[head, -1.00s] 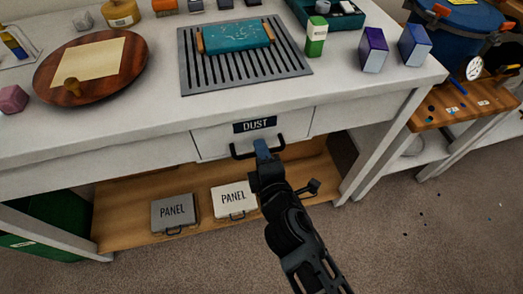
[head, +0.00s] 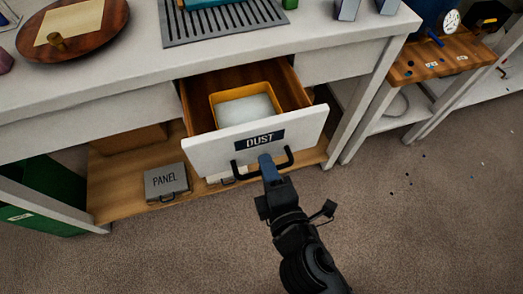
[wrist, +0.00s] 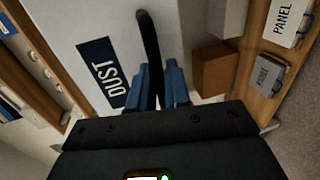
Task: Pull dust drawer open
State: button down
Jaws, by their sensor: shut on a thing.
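The dust drawer (head: 222,154) has a white front with a dark "DUST" label (head: 259,140) and wooden sides. It stands well out from the white bench. Inside is a yellow bin (head: 214,103) with pale contents. My gripper (head: 265,163) is at the black bar handle (head: 290,157) on the drawer front, its blue fingers shut on it. In the wrist view, the two blue fingers (wrist: 160,84) lie on either side of the dark handle (wrist: 149,38), next to the label (wrist: 102,72).
A grey slotted grate (head: 222,22) and a round wooden board (head: 105,20) are on the bench top. A grey panel case (head: 166,182) sits on the lower wooden shelf (head: 120,196).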

jog(key=shift+v, duration=0.75)
jog(key=shift+f, duration=0.2)
jog(key=c, duration=1.3)
grip_release()
jog(key=shift+s, duration=0.1)
jog(key=b+v, duration=0.1)
jog(key=v, duration=0.6)
jog(key=shift+s, duration=0.3)
jog(key=shift+d, duration=0.15)
